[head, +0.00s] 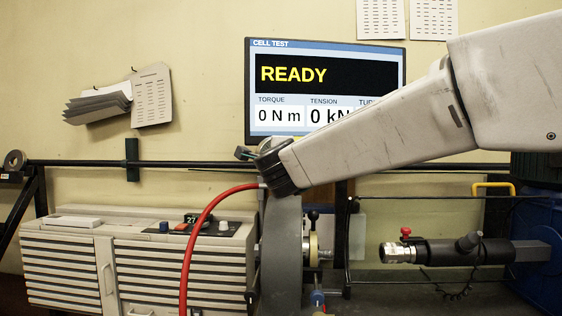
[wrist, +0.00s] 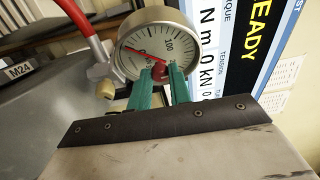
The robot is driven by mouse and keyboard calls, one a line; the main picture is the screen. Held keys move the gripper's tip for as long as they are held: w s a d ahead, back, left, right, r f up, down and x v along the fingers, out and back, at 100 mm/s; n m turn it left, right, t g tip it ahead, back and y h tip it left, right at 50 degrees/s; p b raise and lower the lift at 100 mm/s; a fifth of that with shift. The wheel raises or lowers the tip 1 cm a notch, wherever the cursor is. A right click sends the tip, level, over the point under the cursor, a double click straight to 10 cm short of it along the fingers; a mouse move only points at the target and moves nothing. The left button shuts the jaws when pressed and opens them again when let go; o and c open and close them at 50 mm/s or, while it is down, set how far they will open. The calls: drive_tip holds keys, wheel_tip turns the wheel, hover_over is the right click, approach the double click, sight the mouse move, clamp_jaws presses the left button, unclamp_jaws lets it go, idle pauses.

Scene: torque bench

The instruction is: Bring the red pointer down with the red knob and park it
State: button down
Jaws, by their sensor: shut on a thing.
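A round pressure gauge (wrist: 183,40) with a white dial and metal rim fills the top middle of the wrist view. Its red pointer (wrist: 138,54) points to the upper left of the dial in that picture. The red knob (wrist: 159,71) sits low on the dial, between the green fingers of my gripper (wrist: 160,76). My gripper is shut on the knob, and the fingers hide its sides and part of the lower dial. In the head view my gripper (head: 258,152) is at the gauge, which my wrist mostly hides.
A screen (head: 325,72) reading READY stands behind. A louvred grey unit (head: 70,265) is at left, a black torque tool (head: 440,252) at right.

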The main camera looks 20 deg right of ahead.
drive_tip(key=shift+m+g, duration=0.4)
drive_tip(key=shift+m, duration=0.4)
drive_tip(key=c, duration=1.3)
unclamp_jaws()
drive_tip(key=shift+r, duration=0.1)
drive_tip(key=v, duration=0.7)
drive_tip(key=shift+s, duration=0.35)
